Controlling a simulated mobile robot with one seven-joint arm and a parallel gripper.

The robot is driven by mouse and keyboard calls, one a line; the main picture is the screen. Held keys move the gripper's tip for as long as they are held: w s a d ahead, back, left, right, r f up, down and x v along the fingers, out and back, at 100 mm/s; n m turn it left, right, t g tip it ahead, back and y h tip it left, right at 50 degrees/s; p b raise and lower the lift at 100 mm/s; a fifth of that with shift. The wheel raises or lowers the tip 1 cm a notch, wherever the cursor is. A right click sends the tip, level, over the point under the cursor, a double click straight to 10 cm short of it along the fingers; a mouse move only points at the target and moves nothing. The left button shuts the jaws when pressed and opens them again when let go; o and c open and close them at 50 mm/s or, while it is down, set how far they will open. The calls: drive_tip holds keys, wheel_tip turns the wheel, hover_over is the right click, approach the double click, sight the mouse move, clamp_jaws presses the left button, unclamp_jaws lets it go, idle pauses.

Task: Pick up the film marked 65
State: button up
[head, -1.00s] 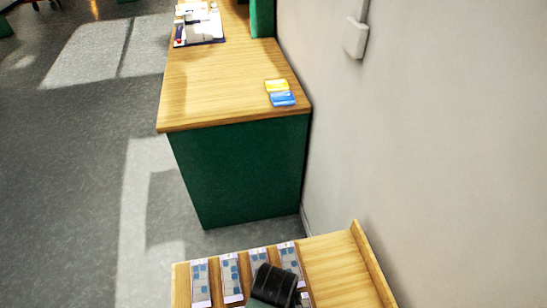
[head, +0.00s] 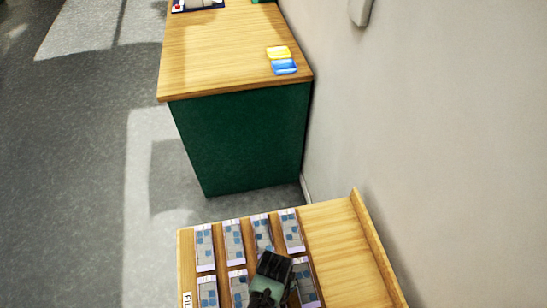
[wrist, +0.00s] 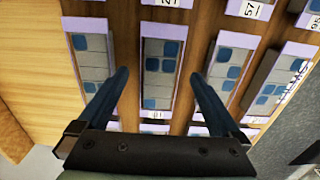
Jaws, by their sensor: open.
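Several film strips with lilac borders and grey-blue frames lie in rows on the wooden tray (head: 335,235) in the head view. The number 65 cannot be made out on any of them. In the wrist view, one film strip (wrist: 160,68) lies between the fingers of my gripper (wrist: 158,75), which is open and empty. Another strip (wrist: 92,60) lies to its left and another (wrist: 228,68) to its right. A small label at the top right looks like 57; other labels are cut off or too small. In the head view my gripper (head: 272,268) hides part of the strips.
The tray has a raised wooden edge (head: 372,240) on the right, with bare wood beside it. A wall (head: 430,150) stands to the right. Beyond is a green desk (head: 245,140) with a wooden top carrying a yellow card (head: 278,52) and a blue card (head: 285,67).

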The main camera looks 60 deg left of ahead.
drive_tip(key=c, duration=1.4)
drive_tip(key=shift+r, duration=0.15)
